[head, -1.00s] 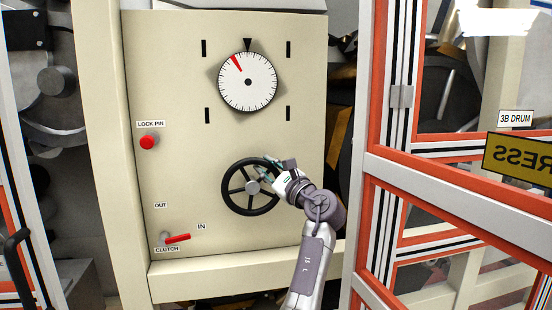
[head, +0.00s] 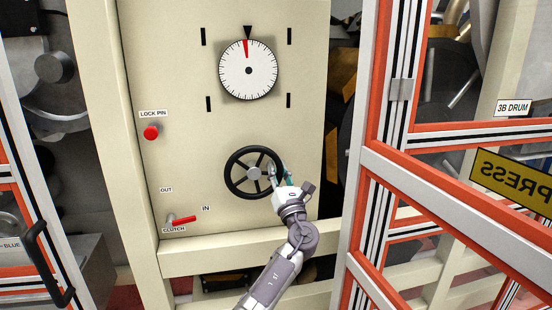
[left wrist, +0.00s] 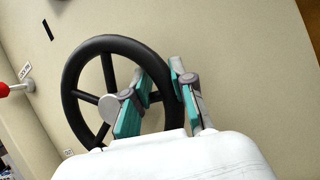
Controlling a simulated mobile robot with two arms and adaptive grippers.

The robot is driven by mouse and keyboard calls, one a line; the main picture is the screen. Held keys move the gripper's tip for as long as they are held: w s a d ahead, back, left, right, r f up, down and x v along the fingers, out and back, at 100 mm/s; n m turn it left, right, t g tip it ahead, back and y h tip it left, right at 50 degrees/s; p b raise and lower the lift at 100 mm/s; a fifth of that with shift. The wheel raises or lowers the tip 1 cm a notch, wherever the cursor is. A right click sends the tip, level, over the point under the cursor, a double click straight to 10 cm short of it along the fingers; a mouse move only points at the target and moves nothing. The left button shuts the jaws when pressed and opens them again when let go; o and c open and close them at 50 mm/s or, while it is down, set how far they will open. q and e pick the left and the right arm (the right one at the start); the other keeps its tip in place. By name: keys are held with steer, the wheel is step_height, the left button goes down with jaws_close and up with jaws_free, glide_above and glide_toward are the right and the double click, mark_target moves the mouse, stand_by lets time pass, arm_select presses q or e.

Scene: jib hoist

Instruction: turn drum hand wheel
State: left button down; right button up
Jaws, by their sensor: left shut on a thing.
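The black spoked hand wheel (head: 238,187) is on the cream panel, below the white dial. My left gripper (head: 281,172) is at the wheel's right side, shut on its rim. The left wrist view shows the wheel (left wrist: 70,72) with the rim passing between the two teal-padded fingers (left wrist: 158,98). The grey hub (left wrist: 112,107) is left of the fingers. The dial (head: 262,80) has a red mark (head: 246,50) just left of the black triangle (head: 247,32) above it. My right gripper is out of view.
The red lock pin knob (head: 151,132) is at the panel's left, above the red clutch lever (head: 183,220), which points towards IN. An orange-and-white framed guard (head: 375,130) with a 3B DRUM sign (head: 513,108) stands close on the right.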

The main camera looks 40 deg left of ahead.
arm_select(q)
steer(key=shift+f+m+t+h+p, duration=0.2)
steer(key=shift+m+t+h+p, duration=0.6)
steer(key=shift+m, duration=0.9)
steer(key=c, duration=0.9)
jaws_free()
steer(key=shift+d+f, duration=0.1)
steer(key=shift+f, duration=0.15)
steer(key=v, duration=1.2)
